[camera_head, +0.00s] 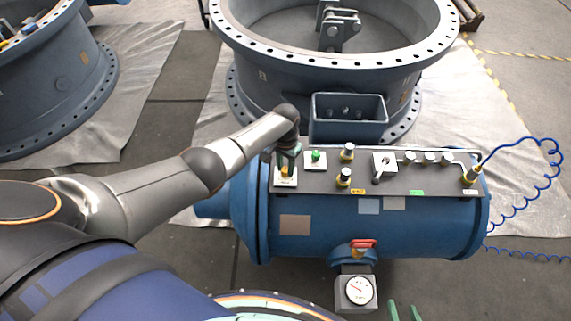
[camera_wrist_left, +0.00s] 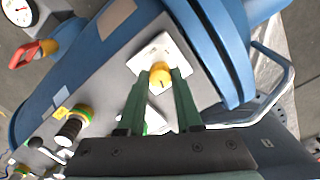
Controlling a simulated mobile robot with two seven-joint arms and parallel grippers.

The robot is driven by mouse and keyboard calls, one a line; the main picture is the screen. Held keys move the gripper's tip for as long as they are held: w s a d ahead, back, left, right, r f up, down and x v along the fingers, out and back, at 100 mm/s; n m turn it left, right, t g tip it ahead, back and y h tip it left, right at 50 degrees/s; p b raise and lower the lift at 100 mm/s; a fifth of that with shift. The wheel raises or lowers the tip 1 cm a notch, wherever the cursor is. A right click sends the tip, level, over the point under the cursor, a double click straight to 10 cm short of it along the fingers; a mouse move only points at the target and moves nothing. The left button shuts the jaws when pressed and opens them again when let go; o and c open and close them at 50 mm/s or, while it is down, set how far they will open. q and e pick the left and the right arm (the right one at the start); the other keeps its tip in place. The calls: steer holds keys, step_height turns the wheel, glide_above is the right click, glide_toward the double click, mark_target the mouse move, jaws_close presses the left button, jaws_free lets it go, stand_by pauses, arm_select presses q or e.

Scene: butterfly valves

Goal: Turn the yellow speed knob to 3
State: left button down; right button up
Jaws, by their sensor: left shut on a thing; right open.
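The yellow speed knob (camera_wrist_left: 160,75) sits on a white square plate (camera_wrist_left: 155,52) at one end of the grey panel. My left gripper (camera_wrist_left: 158,82) has its green fingers on either side of the knob and is shut on it. A dark mark shows on the knob's face; the scale on the plate is too small to read. In the head view the knob (camera_head: 286,171) is partly hidden by my left gripper (camera_head: 287,162), which comes down from above. My right gripper (camera_head: 404,312) shows only its green fingertips at the bottom edge, apart and empty.
The panel (camera_head: 330,180) tops a blue tank (camera_head: 400,228). A green button (camera_head: 317,155), brass-collared knobs (camera_head: 344,178) and a small lever (camera_head: 379,175) stand close by. A red-handled valve (camera_head: 362,244) and gauge (camera_head: 358,290) are in front. A large flanged valve (camera_head: 330,60) stands behind.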

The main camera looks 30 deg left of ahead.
mark_target(285, 169)
arm_select(q)
steer(key=shift+n+p, duration=0.3)
steer(key=shift+n, duration=1.2)
steer(key=c, duration=0.6)
jaws_free()
step_height(285, 169, up, 6)
steer(key=p, duration=0.3)
steer(key=shift+r, duration=3.3)
